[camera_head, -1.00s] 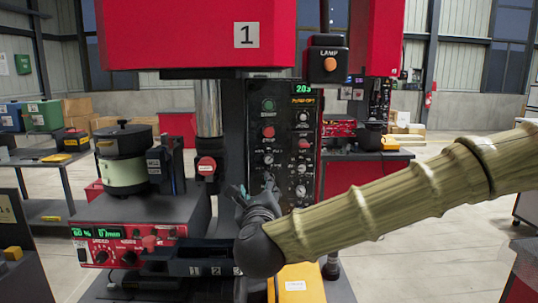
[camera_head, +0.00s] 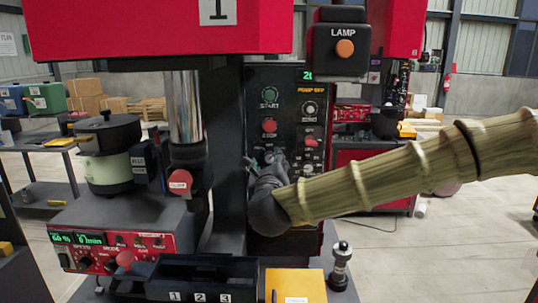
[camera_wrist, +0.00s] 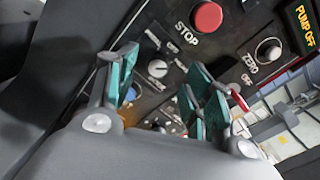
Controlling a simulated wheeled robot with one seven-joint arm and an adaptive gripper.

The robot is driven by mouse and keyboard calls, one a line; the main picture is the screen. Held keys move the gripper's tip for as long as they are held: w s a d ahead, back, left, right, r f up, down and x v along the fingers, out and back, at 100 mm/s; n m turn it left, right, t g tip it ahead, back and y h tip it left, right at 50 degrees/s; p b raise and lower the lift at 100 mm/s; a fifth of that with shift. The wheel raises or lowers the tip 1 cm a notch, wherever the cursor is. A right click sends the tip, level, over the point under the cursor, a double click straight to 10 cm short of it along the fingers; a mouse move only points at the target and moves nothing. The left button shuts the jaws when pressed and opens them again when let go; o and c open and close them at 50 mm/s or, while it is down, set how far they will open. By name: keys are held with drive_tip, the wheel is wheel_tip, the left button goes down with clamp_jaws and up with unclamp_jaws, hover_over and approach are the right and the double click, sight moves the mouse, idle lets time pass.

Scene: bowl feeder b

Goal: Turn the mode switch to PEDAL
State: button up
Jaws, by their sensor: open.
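The tall black control panel (camera_head: 309,107) on the press stands in the middle of the head view. It has a green START button (camera_head: 269,96), a red STOP button (camera_head: 269,126) and several small knobs. In the wrist view, a grey rotary knob (camera_wrist: 157,68) sits below the red STOP button; its labels are too small to read, so I cannot confirm it is the mode switch. My gripper (camera_wrist: 162,92) is open and empty in front of the panel, its teal fingers on either side of this knob's area. Lower knobs are partly hidden by the fingers. My gripper (camera_head: 270,160) covers the panel's lower left.
A red-fronted feeder controller (camera_head: 120,250) with a green display is at the lower left, below the bowl feeder (camera_head: 108,160). A dark tray (camera_head: 200,275) marked 1, 2, 3 lies below. A LAMP box (camera_head: 340,42) hangs above the panel's right side. A knob labelled ZERO (camera_wrist: 268,50) is to the right.

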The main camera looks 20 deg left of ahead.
sight(270, 158)
drive_tip(key=w, duration=0.3)
drive_tip(key=w+f, duration=0.1)
drive_tip(key=shift+w+a+p, duration=0.2)
drive_tip(key=shift+a+p, duration=0.1)
drive_tip(key=shift+a, duration=0.1)
drive_tip(key=shift+w+a, duration=0.15)
drive_tip(key=shift+w, duration=0.05)
drive_tip(key=shift+s+r, duration=0.2)
drive_tip(key=shift+r, duration=0.15)
drive_tip(key=shift+w+f, duration=0.4)
drive_tip(key=shift+w, duration=0.2)
drive_tip(key=shift+s+a+r, duration=0.1)
drive_tip(key=shift+s+r, duration=0.15)
drive_tip(key=shift+s, duration=0.05)
drive_tip(key=c, duration=1)
